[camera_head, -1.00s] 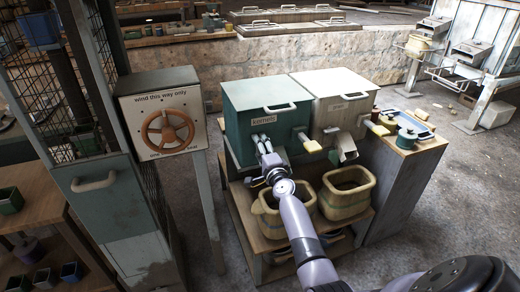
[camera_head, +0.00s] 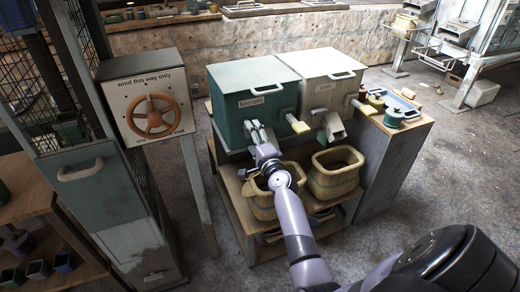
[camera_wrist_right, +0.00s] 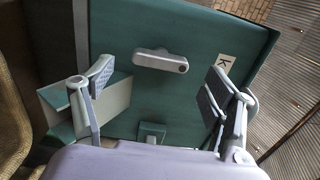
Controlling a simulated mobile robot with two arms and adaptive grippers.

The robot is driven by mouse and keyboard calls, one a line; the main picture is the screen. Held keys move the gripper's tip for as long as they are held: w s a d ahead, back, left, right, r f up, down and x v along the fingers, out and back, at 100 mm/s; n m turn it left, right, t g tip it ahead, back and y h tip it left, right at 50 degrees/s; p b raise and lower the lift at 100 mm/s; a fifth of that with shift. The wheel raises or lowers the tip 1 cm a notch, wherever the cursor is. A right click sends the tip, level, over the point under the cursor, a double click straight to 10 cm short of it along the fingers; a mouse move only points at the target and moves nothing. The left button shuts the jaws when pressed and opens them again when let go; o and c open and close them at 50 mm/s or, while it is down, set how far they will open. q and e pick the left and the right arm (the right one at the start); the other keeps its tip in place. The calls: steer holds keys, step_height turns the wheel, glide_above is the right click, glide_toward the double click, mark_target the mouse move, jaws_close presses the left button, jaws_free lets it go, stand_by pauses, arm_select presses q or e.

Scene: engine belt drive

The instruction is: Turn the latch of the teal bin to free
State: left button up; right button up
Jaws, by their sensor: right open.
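The teal bin (camera_head: 232,125), labelled "kernels", stands on the left of a wooden stand. In the right wrist view its teal front (camera_wrist_right: 190,105) fills the middle. A grey bar-shaped latch (camera_wrist_right: 160,60) with a dark round spot at one end sits on that front. My right gripper (camera_head: 256,126) is in front of the bin, fingers pointed at it. In the wrist view the right gripper (camera_wrist_right: 157,88) is open, a finger on either side of the latch, apart from it. A pale and teal block-like part (camera_wrist_right: 105,103) shows beside the left finger. In the head view my gripper hides the latch. My left gripper is not in view.
A pale bin (camera_head: 328,90) stands right beside the teal one. Baskets (camera_head: 335,172) stand on the shelf below. A panel with an orange wheel (camera_head: 154,117) is at the left.

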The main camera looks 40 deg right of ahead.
steer(key=v, duration=0.7)
steer(key=shift+s, duration=0.35)
steer(key=shift+a, duration=0.1)
